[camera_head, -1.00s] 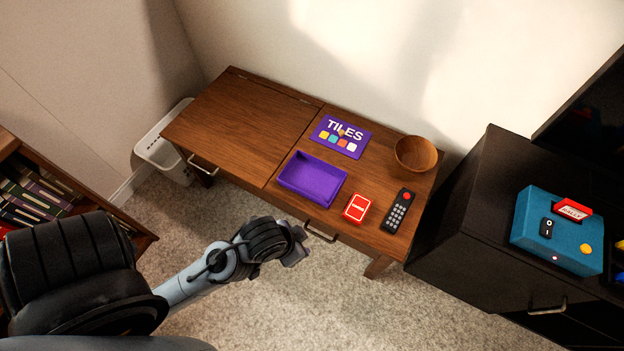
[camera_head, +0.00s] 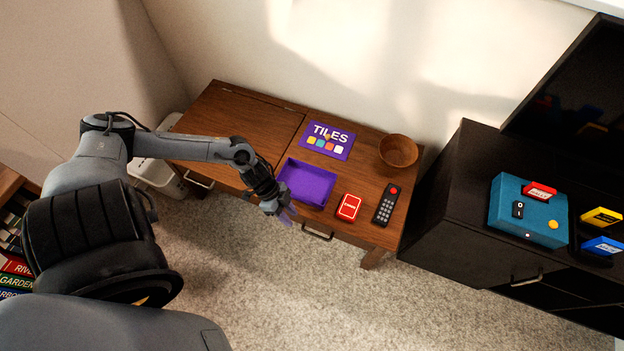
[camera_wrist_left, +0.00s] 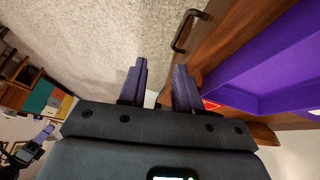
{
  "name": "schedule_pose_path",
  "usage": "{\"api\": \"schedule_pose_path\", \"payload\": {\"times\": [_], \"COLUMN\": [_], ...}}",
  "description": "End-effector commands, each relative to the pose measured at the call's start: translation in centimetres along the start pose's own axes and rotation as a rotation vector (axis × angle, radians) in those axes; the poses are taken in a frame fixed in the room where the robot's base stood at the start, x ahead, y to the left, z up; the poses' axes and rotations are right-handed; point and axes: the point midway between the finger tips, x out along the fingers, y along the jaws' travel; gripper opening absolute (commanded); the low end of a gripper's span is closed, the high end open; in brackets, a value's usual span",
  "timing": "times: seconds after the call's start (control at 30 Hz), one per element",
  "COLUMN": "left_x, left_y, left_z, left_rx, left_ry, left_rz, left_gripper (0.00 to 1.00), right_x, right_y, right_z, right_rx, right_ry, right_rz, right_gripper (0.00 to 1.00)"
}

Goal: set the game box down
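The purple open box (camera_head: 306,184) stands on the wooden table, its hollow side up. It also shows large at the right of the left wrist view (camera_wrist_left: 262,65). The purple lid marked TILES (camera_head: 329,141) lies flat behind it. My left gripper (camera_head: 286,213) is at the box's front left, by the table's front edge. In the left wrist view its two fingers (camera_wrist_left: 160,85) are apart with nothing between them. Whether a finger touches the box I cannot tell. What looks like my right gripper (camera_wrist_left: 42,136) shows small at that view's lower left; its opening is unclear.
A red card pack (camera_head: 348,207), a black remote (camera_head: 386,204) and a wooden bowl (camera_head: 398,151) stand right of the box. The table's left part (camera_head: 232,125) is bare. A dark cabinet (camera_head: 450,215) at the right bears a teal box (camera_head: 528,212). A white bin (camera_head: 150,174) stands at the left.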

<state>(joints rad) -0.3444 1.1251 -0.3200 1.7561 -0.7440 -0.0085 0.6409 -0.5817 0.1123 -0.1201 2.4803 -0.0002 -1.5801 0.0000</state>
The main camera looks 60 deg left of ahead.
Motion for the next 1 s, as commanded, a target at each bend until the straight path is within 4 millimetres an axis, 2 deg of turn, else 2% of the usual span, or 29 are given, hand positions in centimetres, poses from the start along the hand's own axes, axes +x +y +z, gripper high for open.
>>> {"api": "schedule_pose_path", "payload": {"times": [0.03, 0.1, 0.2, 0.3, 0.37, 0.63, 1.0], "left_x": [-2.5, -4.8, -7.2, -8.3, -8.2, -4.5, -2.7], "left_y": [-2.0, -4.0, -6.0, -7.2, -7.7, -8.3, -8.5], "left_z": [0.8, 1.5, 1.4, 1.1, 1.0, 1.2, 1.5], "left_rx": [0.023, 0.046, 0.077, 0.097, 0.102, 0.103, 0.104], "left_ry": [-0.053, -0.099, -0.135, -0.150, -0.151, -0.145, -0.147], "left_rz": [-0.029, -0.061, -0.094, -0.116, -0.125, -0.128, -0.126], "left_gripper": [0.33, 0.33, 0.33, 0.33, 0.33, 0.33, 0.33], "right_x": [-0.9, -1.3, -1.8, -1.8, -1.5, 0.7, 1.7], "right_y": [0.0, 0.1, 0.1, 0.2, 0.2, 0.3, 0.1], "right_z": [-0.3, -0.4, -0.6, -0.6, -0.5, 0.2, 0.5], "right_rx": [0.000, -0.001, -0.002, -0.005, -0.008, -0.012, -0.006], "right_ry": [0.000, 0.000, 0.000, 0.001, 0.001, 0.000, 0.001], "right_rz": [0.000, 0.001, 0.001, 0.004, 0.006, 0.011, 0.006], "right_gripper": [0.43, 0.43, 0.43, 0.43, 0.43, 0.43, 0.43]}}
